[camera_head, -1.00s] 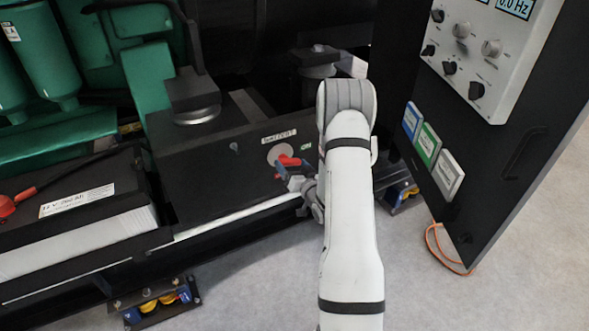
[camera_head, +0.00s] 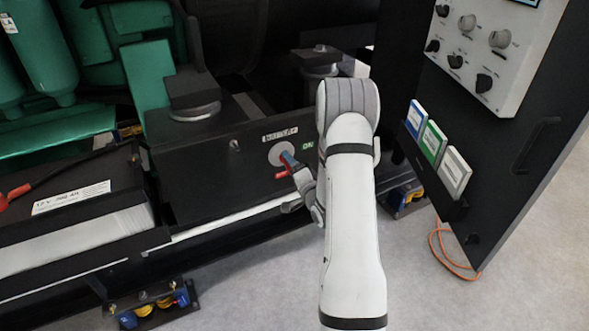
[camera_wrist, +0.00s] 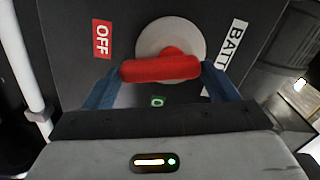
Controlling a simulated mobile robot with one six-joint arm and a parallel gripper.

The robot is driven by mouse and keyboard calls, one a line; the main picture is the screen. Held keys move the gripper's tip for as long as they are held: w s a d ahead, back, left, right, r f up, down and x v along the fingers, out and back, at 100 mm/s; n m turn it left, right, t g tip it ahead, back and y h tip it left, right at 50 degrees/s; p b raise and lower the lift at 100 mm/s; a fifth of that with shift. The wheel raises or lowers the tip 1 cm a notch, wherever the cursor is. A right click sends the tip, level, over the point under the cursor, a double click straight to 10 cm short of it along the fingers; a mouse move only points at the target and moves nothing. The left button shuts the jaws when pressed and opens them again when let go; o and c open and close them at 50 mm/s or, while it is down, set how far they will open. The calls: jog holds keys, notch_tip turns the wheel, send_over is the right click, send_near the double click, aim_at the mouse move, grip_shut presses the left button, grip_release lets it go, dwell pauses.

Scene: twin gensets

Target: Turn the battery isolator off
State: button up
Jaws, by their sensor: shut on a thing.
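The battery isolator's red handle (camera_wrist: 160,68) stands out from a pale round disc (camera_wrist: 170,42) on the dark box. In the wrist view it lies nearly level across the picture, its left end toward the red OFF label (camera_wrist: 102,40). The green ON label (camera_wrist: 157,101) shows partly below it, between the fingers. My gripper (camera_wrist: 162,76) is shut on the handle, with a blue finger at each end. In the head view my gripper (camera_head: 287,166) is at the disc (camera_head: 279,153), the handle (camera_head: 282,174) partly hidden; the ON label (camera_head: 308,146) is right of it.
A battery (camera_head: 75,225) with a red-capped cable stands left of the box. The control panel door (camera_head: 500,150) stands open at right, with several knobs and booklets. Bare floor (camera_head: 255,280) is clear in front. An orange cable (camera_head: 445,250) lies near the door.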

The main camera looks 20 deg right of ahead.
jog(key=shift+a+m, duration=0.15)
jog(key=shift+m, duration=1.45)
jog(key=o, duration=0.9)
jog(key=shift+o, duration=0.2)
jog(key=s, duration=0.7)
jog(key=shift+s, duration=0.4)
